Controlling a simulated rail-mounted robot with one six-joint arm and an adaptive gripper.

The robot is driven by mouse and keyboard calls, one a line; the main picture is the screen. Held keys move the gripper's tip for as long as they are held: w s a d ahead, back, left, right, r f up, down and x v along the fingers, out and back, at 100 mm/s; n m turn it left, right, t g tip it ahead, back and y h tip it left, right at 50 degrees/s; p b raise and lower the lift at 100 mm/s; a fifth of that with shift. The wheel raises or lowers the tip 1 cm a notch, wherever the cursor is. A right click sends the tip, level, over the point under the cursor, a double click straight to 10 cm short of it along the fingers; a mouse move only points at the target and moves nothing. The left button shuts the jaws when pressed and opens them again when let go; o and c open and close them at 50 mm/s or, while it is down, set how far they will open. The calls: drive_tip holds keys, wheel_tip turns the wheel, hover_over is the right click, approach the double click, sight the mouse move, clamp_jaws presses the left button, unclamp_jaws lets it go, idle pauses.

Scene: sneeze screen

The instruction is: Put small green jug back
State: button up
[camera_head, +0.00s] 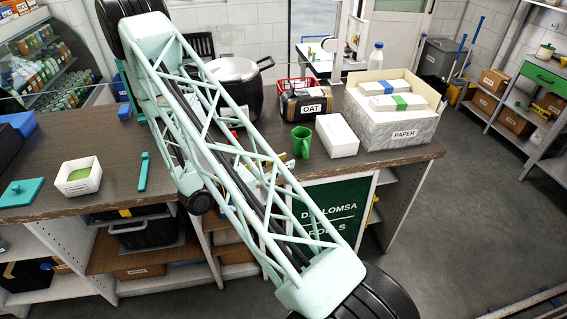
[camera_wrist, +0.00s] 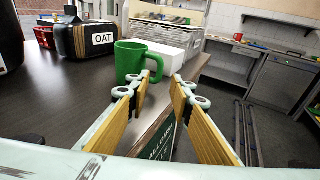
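The small green jug (camera_head: 301,141) stands upright on the dark counter (camera_head: 225,190), near its front edge. In the wrist view the green jug (camera_wrist: 130,62) stands ahead of my gripper, with its handle on the right. My gripper (camera_wrist: 160,88) is open and empty, with its yellow-padded fingers spread and pointing towards the jug. A gap of counter shows between the fingertips and the jug. In the head view my gripper is mostly hidden behind my arm.
A white box (camera_head: 337,136) stands close right of the jug. The OAT container (camera_head: 308,104) is behind it. A PAPER crate (camera_head: 395,128) stands at the counter's right end. A large pot (camera_head: 236,75) stands behind my arm. A white tub (camera_head: 79,178) is at left.

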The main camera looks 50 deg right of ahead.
drive_tip(key=s+a+r+m+g+y, duration=0.25)
drive_tip(key=s+a+r+m, duration=0.25)
drive_tip(key=r, duration=0.6)
drive_tip(key=s+a+r+m+g+y, duration=0.1)
drive_tip(key=s+a+r+m+y, duration=0.35)
drive_tip(key=r, duration=0.55)
drive_tip(key=s+a+r+m+t+y, duration=0.2)
drive_tip(key=s+a+r+t+y, duration=0.1)
drive_tip(key=a, duration=0.7)
drive_tip(key=s+a+r+m+t+y, duration=0.2)
drive_tip(key=s+a+r+t+y, duration=0.1)
drive_tip(key=a+r, duration=0.5)
drive_tip(key=s+a+r+m+t+y, duration=0.2)
drive_tip(key=s+a+r+t, duration=0.3)
drive_tip(key=a, duration=0.8)
drive_tip(key=shift+s+a+r+y, duration=0.25)
drive_tip(key=shift+s+a+y, duration=0.05)
drive_tip(key=shift+s+y, duration=0.25)
drive_tip(key=shift+f, duration=0.1)
